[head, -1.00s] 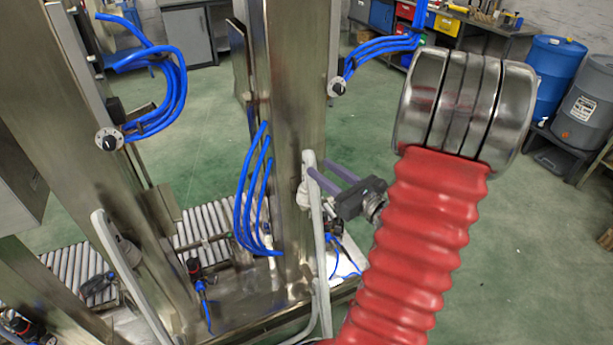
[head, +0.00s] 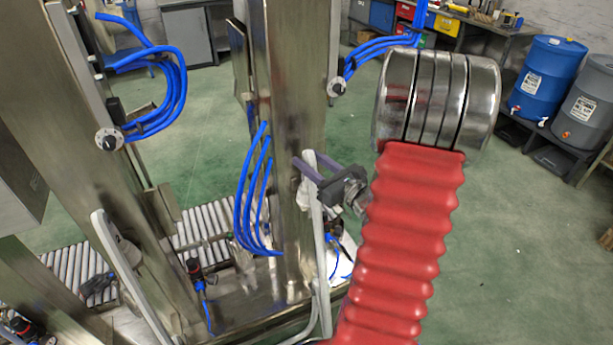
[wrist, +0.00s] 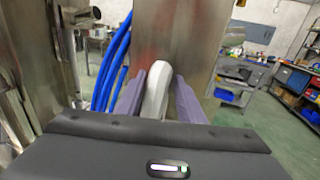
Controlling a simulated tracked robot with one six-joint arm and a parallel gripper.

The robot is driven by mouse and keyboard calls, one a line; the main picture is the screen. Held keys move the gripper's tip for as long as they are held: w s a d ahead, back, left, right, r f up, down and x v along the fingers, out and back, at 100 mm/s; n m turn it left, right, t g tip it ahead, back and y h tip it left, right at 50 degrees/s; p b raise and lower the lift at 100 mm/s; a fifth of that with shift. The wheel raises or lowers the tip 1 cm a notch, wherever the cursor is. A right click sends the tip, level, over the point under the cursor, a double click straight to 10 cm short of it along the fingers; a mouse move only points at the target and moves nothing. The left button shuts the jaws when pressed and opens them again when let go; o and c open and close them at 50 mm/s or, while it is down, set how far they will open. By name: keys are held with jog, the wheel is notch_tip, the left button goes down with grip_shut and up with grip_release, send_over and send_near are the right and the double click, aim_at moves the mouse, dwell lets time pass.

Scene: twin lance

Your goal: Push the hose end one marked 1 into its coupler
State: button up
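My gripper (head: 308,158) has two purple fingers, spread apart beside the top of a pale grey bar (head: 317,230) on the middle steel post. In the wrist view the rounded top of that bar (wrist: 157,88) appears between the two fingers, with narrow gaps on both sides. No hose is in the fingers. Several blue hoses (head: 240,205) hang in loops on the middle post, left of my gripper; they also show in the wrist view (wrist: 113,68). I cannot read a mark 1 on any hose end, and I cannot tell which fitting is its coupler.
Another blue hose bundle (head: 178,90) loops by a round fitting (head: 109,139) on the left post (head: 75,130). Rollers (head: 205,225) lie low between the posts. My red bellows-covered arm hides part of the right side. Open green floor lies right.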

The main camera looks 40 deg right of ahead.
jog(key=shift+w, duration=0.6)
jog(key=shift+c, duration=0.5)
grip_shut()
